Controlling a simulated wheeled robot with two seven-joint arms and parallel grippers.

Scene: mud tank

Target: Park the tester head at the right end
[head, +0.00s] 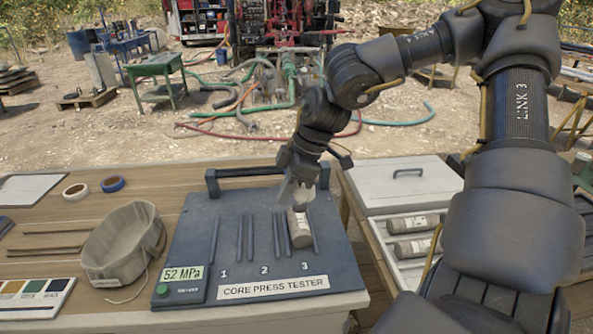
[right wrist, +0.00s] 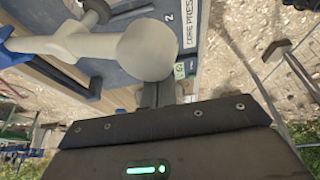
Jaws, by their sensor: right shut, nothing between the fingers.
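The core press tester (head: 190,240) is a dark flat plate on the table, with grooves marked 1, 2 and 3 and a display reading 52 MPa. A pale labelled core (head: 299,228) lies on it near groove 3. A dark raised bar (head: 255,172) runs along its back edge; I cannot tell whether this is the tester head. My right gripper (head: 297,182) is shut and empty above the plate's back right part. In the right wrist view its fingers (right wrist: 160,94) are together beside a pale round-ended piece (right wrist: 150,48) that I cannot identify. My left gripper is out of view.
A canvas bag (head: 118,245) stands left of the tester, with tape rolls (head: 112,184) and a colour chart (head: 38,296). To the right, a tray (head: 378,240) holds labelled cores (head: 412,224) below a white lidded box (head: 405,180). Hoses lie on the ground behind.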

